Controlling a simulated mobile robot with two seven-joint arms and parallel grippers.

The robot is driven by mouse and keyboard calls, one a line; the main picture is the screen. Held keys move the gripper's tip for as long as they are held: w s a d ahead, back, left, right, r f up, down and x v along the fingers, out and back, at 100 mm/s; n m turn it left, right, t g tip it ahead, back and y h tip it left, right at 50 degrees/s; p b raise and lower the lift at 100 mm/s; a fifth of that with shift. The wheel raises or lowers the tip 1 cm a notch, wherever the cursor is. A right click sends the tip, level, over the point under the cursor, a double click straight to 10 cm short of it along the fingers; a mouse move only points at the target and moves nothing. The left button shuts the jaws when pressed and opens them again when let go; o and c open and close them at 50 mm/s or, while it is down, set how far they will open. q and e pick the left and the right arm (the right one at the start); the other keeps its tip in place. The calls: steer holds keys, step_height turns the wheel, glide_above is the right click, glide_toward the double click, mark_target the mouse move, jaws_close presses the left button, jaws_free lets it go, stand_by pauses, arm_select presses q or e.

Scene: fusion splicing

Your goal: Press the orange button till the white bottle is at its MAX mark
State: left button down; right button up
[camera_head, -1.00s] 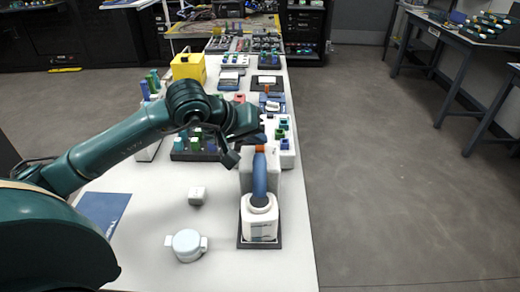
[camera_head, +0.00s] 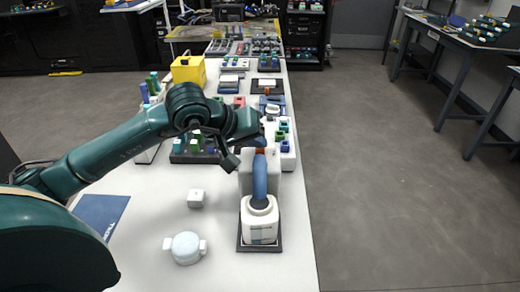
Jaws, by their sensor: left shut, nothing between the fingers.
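The white bottle (camera_head: 260,231) stands upright on a dark base plate (camera_head: 243,248) in front of the white dispenser body (camera_head: 245,181). A blue curved spout (camera_head: 260,176) reaches down to the bottle's neck. The orange button (camera_head: 259,151) shows as a small patch at the top of the dispenser. My left gripper (camera_head: 262,141) is shut and empty, its tip right at the button from above; I cannot tell whether it presses it. The bottle's MAX mark and fill level are too small to read. My right gripper is out of view.
A pale round lidded container (camera_head: 186,247) and a small white block (camera_head: 196,198) sit on the table left of the bottle. A blue sheet (camera_head: 103,212) lies further left. Racks and a yellow box (camera_head: 188,69) stand behind. The table's right edge is close to the dispenser.

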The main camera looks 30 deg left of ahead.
mark_target(256, 152)
arm_select(q)
steer(key=shift+f+b, duration=0.3)
steer(key=shift+r, duration=0.1)
stand_by(0.5)
steer(key=shift+r+p, duration=0.35)
steer(key=shift+r, duration=0.45)
steer(key=shift+r+p, duration=1.45)
steer(key=shift+r, duration=1.05)
